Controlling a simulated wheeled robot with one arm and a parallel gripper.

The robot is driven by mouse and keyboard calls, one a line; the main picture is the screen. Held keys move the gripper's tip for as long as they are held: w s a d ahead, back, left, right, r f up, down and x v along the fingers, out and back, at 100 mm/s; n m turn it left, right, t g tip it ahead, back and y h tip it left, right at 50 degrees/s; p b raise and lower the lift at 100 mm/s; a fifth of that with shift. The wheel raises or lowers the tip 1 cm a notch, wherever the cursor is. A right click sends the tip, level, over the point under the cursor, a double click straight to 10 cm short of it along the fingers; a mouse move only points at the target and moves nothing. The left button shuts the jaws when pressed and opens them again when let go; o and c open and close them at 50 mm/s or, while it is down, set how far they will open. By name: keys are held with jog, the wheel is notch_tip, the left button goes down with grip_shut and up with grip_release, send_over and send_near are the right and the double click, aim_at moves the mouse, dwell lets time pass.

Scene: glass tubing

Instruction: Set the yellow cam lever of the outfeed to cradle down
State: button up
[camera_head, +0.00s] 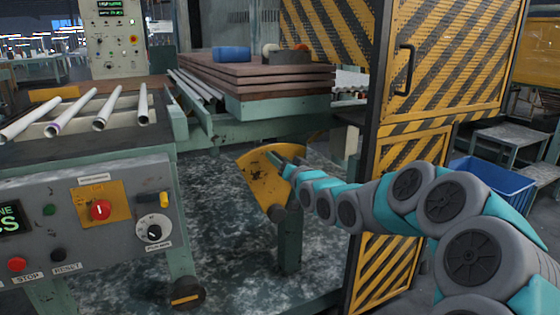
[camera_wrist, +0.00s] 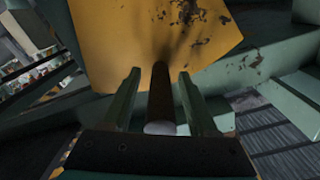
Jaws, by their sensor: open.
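The yellow cam lever (camera_head: 262,185) is a worn, fan-shaped yellow plate on a green post below the outfeed (camera_head: 240,128). Its narrow end is low, by a dark round boss (camera_head: 277,213). In the wrist view the yellow plate (camera_wrist: 115,45) fills the top, and a dark rod with a pale round end (camera_wrist: 160,100) stands out from it toward the camera. My gripper (camera_head: 279,163) is at the upper right of the plate. Its two green fingers (camera_wrist: 160,74) are open, one on each side of the rod, with visible gaps. The fingertips are close to the plate; contact cannot be told.
A grey control panel (camera_head: 70,235) with knobs and buttons stands at left, below a rack of pale tubes (camera_head: 102,110). Brown boards (camera_head: 250,75) are stacked on the outfeed. A yellow-black striped guard (camera_head: 440,65) stands right of the lever, close to my arm.

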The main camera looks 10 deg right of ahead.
jog(key=b+v, duration=0.1)
jog(key=v, duration=0.6)
jog(key=shift+s, duration=0.35)
jog(key=s+f+n+g+h, duration=0.1)
jog(key=s+f+g+h, duration=0.1)
jog(key=s+f+g, duration=0.6)
jog(key=s+f+n+g+h, duration=0.1)
jog(key=s+f+g+h, duration=0.1)
jog(key=s+f, duration=0.75)
jog(key=s+d+f+g+h, duration=0.1)
jog(key=s+g, duration=0.8)
jog(key=s, duration=2.2)
jog(key=shift+s+d+f+m+h, duration=0.2)
jog(key=shift+s+d+m+h, duration=0.15)
jog(key=shift+d, duration=0.25)
